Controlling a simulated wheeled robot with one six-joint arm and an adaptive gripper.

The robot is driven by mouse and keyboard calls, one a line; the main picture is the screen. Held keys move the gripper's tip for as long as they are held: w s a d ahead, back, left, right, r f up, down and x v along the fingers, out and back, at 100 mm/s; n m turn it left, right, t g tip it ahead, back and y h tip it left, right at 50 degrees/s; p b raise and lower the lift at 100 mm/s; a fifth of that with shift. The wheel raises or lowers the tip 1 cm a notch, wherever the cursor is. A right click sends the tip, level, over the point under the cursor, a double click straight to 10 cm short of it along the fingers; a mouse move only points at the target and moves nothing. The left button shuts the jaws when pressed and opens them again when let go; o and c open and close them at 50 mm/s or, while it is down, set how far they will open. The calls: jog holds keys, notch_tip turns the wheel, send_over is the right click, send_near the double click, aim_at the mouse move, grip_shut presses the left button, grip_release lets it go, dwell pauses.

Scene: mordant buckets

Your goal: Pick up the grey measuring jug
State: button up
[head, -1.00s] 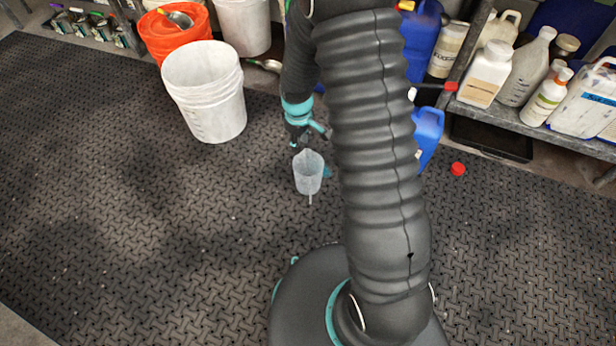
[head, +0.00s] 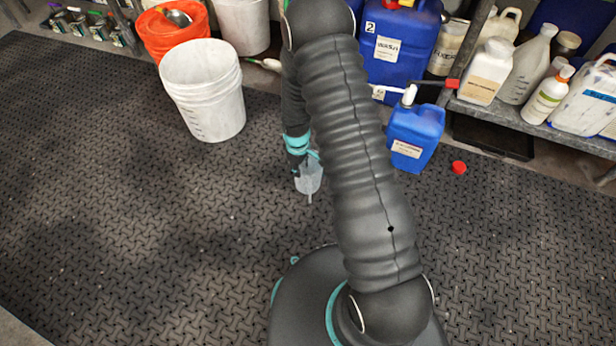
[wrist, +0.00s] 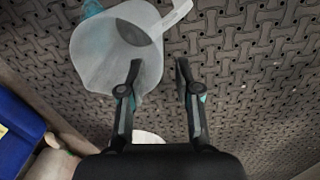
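The measuring jug (head: 309,182), translucent pale grey, stands on the dark mat below my gripper (head: 300,168) in the head view. My arm and gripper hide part of its top. In the wrist view the jug (wrist: 92,55) is at the upper left, its mouth toward the camera and its handle reaching to the upper right. My gripper (wrist: 159,70) is open, with clear space between the fingers. The left finger overlaps the jug's near wall in the picture; I cannot tell if it touches or is inside the rim. The right finger is clear of the jug.
A white bucket (head: 205,95) stands to the left, an orange bucket (head: 178,35) behind it. A blue canister (head: 414,135) stands right of my arm, near a red cap (head: 459,167). A shelf (head: 540,128) of bottles is at the right. The mat (head: 120,220) at left is clear.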

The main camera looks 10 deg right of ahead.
aim_at(300, 180)
notch_tip(300, 180, down, 5)
jog(key=shift+w+f+b, duration=0.1)
jog(key=shift+w+b, duration=0.05)
jog(key=shift+b, duration=0.2)
grip_shut()
